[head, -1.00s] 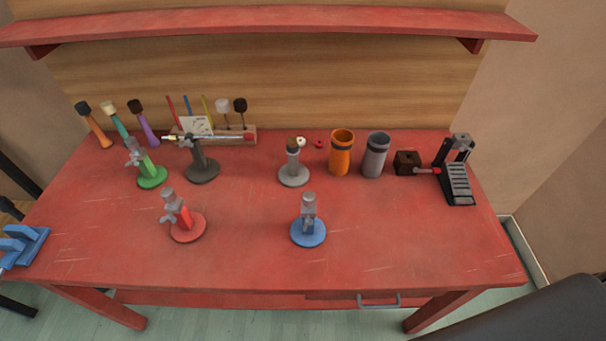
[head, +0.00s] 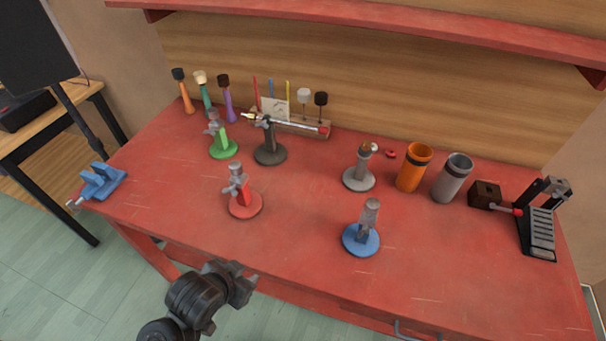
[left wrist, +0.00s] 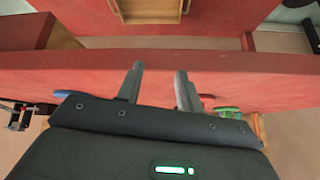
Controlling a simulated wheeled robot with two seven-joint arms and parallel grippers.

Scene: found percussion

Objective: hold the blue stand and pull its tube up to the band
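The blue stand (head: 361,240) stands upright near the front of the red table, right of the middle, on a round blue base. Its grey tube (head: 371,212) rises from the base; a band on it is too small to make out. My left gripper (head: 244,283) is in front of the table's front edge, to the left of the stand and well apart from it. In the left wrist view its two fingers (left wrist: 159,72) are spread with nothing between them. A bit of blue shows there at the left, mostly hidden by the gripper body. My right gripper is not in view.
A red stand (head: 244,204) is left of the blue one; green (head: 223,149) and dark (head: 270,153) stands are behind it. A grey stand (head: 358,179), orange cup (head: 411,169) and grey cup (head: 452,180) are behind the blue stand. The front right tabletop is clear.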

